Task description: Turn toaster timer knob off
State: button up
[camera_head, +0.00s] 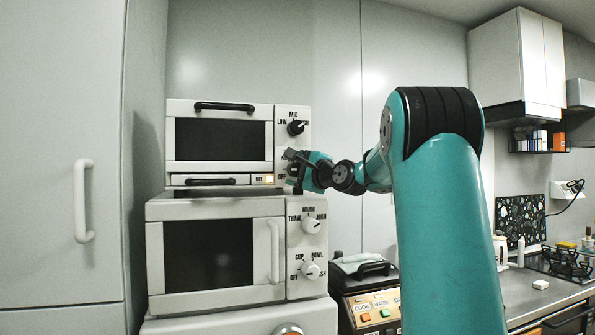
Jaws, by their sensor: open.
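The toaster oven (219,140) is the upper white appliance, with a dark window and a black handle on top. Its right panel has an upper black knob (296,127) with LOW and MID markings. Below that knob, my gripper (291,172) is at the lower part of the panel, next to an OFF marking. The gripper covers the lower knob, the likely timer knob, so its setting is hidden. The gripper is open; I cannot tell whether its fingers touch the knob.
A microwave (215,250) with two white knobs stands below the toaster. A tall cabinet (55,160) is at the left. A counter with a stove (565,262) is at the far right.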

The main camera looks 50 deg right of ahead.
jog(key=b+v, duration=0.5)
jog(key=v, duration=1.2)
jog(key=shift+s+b, duration=0.25)
jog(key=shift+b, duration=0.1)
jog(key=w+a+f+n+g+y, duration=0.45)
jog(key=a+f+n, duration=0.3)
jog(key=a, duration=0.55)
jog(key=w+a+f+n+g+y, duration=0.35)
jog(key=w+a+f+n, duration=0.35)
jog(key=a, duration=0.5)
jog(key=s+a+f+n+g+y, duration=0.2)
jog(key=s+a+f+n+g, duration=0.2)
jog(key=s+a+f, duration=0.45)
jog(key=s+a+f+n+g+h, duration=0.1)
jog(key=s+a+f+n+g, duration=0.2)
jog(key=s+a+f+n, duration=0.1)
jog(key=s+a+f+n+g+h, duration=0.1)
jog(key=s+a+f+n+g, duration=0.3)
jog(key=s+n, duration=0.3)
jog(key=shift+s+a, duration=0.7)
jog(key=shift+s, duration=0.55)
